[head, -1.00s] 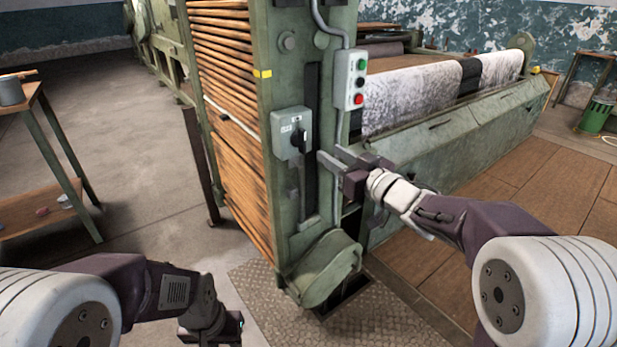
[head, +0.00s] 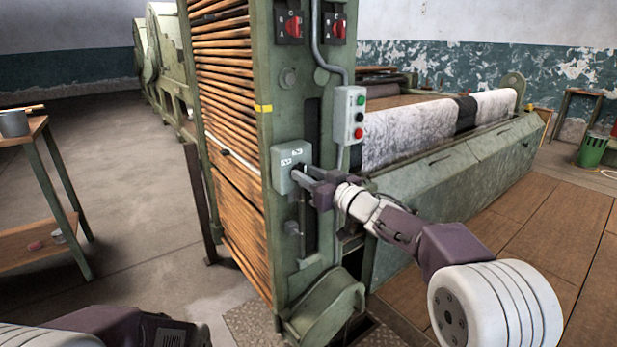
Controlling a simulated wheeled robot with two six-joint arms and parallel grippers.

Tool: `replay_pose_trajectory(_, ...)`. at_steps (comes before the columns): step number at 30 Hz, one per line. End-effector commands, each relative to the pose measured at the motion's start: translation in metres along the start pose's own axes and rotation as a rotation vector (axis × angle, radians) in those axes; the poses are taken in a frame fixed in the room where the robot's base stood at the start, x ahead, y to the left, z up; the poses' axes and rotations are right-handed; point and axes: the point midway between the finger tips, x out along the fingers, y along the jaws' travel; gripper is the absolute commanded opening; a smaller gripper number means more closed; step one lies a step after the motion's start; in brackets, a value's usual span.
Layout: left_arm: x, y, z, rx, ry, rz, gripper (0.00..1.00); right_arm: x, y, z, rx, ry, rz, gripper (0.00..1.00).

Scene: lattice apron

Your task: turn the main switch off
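The main switch is a light grey box (head: 289,158) with small white labels on the front of the green machine post. Its black knob is hidden behind my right gripper. My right gripper (head: 299,178) is at the lower right of the box, with its fingertips at the place of the knob. I cannot tell whether the fingers are shut on the knob or only around it.
A push-button box (head: 349,116) with green, white and red buttons is close above my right gripper. Two red rotary switches (head: 291,27) (head: 336,28) sit higher on the post. A wooden table (head: 35,128) stands at the left. Floor between it and the post is clear.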

Motion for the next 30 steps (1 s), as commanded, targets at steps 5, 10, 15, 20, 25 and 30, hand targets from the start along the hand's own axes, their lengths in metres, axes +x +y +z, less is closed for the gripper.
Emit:
replay_pose_trajectory(5, -0.0001, 0.0, 0.0, 0.0, 0.0, 0.0, 0.36, -0.0003, 0.0001, -0.0001, 0.0, 0.0, 0.0, 0.0)
replay_pose_trajectory(10, -0.0001, 0.0, 0.0, 0.0, 0.0, 0.0, 0.36, -0.0004, 0.0001, 0.0, -0.001, 0.0, 0.0, 0.0)
replay_pose_trajectory(15, -0.0003, 0.0, -0.0001, 0.0, 0.0, 0.0, 0.36, -0.0005, -0.0002, 0.0, -0.023, 0.0, 0.0, 0.0)
replay_pose_trajectory(20, -0.0009, 0.0, -0.0001, 0.0, 0.0, 0.0, 0.36, -0.0005, -0.001, 0.0001, -0.091, 0.0, 0.0, 0.0)
replay_pose_trajectory(25, -0.0012, 0.0, -0.0001, 0.0, 0.0, 0.0, 0.36, -0.0006, -0.0023, 0.0006, -0.22, -0.001, 0.0, 0.0)
replay_pose_trajectory(30, 0.0002, 0.0, 0.0, 0.0, 0.0, 0.0, 0.36, -0.0006, -0.0039, 0.0016, -0.381, -0.001, 0.0, 0.0)
